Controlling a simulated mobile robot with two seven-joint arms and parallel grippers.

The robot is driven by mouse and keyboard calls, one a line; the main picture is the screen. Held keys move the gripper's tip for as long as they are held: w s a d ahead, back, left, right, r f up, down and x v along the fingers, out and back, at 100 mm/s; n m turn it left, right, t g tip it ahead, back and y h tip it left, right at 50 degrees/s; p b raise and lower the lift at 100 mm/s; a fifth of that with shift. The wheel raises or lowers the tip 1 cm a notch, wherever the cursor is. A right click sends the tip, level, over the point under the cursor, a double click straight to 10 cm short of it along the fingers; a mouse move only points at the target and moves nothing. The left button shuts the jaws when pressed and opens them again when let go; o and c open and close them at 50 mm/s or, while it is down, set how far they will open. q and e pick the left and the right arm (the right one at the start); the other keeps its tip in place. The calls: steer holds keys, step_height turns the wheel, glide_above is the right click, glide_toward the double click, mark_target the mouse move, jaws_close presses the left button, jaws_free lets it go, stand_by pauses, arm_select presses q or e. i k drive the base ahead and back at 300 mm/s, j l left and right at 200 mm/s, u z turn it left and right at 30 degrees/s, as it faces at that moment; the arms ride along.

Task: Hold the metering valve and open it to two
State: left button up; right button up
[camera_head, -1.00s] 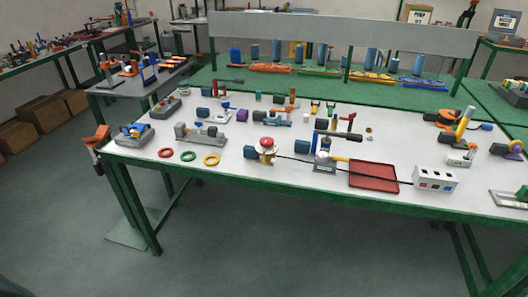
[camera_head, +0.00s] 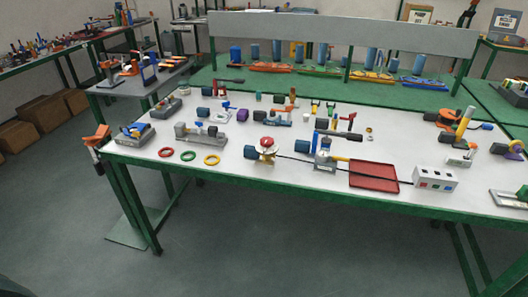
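A small fitting with a red knob on a brass-coloured body (camera_head: 267,149) stands near the front edge of the white-topped table. A dark blue cylinder (camera_head: 250,152) sticks out from its left side. A grey block with an upright blue part (camera_head: 324,157) stands to its right, with a yellow piece at its side. I cannot tell for sure which of these is the metering valve, and any scale marks are too small to read. Neither of my grippers is in view, and nothing is seen touching these parts.
A red tray (camera_head: 373,176) and a white box with coloured buttons (camera_head: 435,180) lie to the right. A thin black rod crosses towards the box. Red, green and yellow rings (camera_head: 188,156) lie to the left. Many small fittings fill the table's back; floor in front is clear.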

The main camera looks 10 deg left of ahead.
mark_target(266, 141)
steer(key=i+j, duration=0.75)
